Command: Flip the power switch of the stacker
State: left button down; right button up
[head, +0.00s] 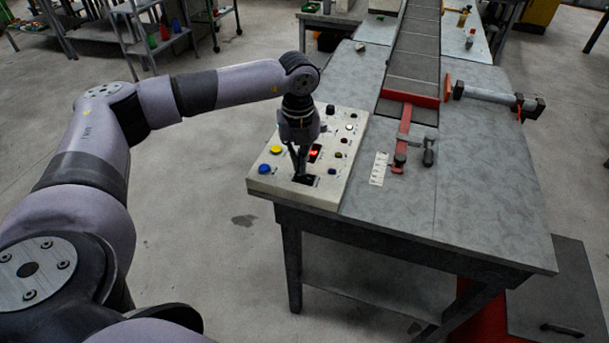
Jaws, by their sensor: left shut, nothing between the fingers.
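The stacker's control panel (337,186) is a pale box with coloured buttons and dark switches, lying on the near left corner of the grey table. My left gripper (301,174) is shut and empty, pointing down over the panel's near end. Its fingertips are at or just above a black rocker switch (307,180); I cannot tell whether they touch. A second switch (315,152), lit red, sits just beyond it, partly behind the gripper. Which of them is the power switch cannot be read from the labels. My right gripper is out of view.
A yellow button (276,150) and a blue button (264,169) lie left of the gripper. A red clamp (404,130) and a dark conveyor (412,55) stand to the right on the table (470,170). The table's near right part is clear.

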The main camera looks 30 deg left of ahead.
aim_at(299, 174)
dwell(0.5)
pick_arm(q)
jog(key=shift+s+f+b, duration=0.1)
jog(key=shift+f+b, duration=0.85)
jog(key=shift+f, duration=0.35)
dwell(0.5)
jog(key=shift+r, duration=0.1)
jog(key=shift+r+p, duration=0.7)
jog(key=shift+r, duration=0.15)
jog(key=shift+r+p, duration=1.55)
jog(key=shift+r, duration=1.1)
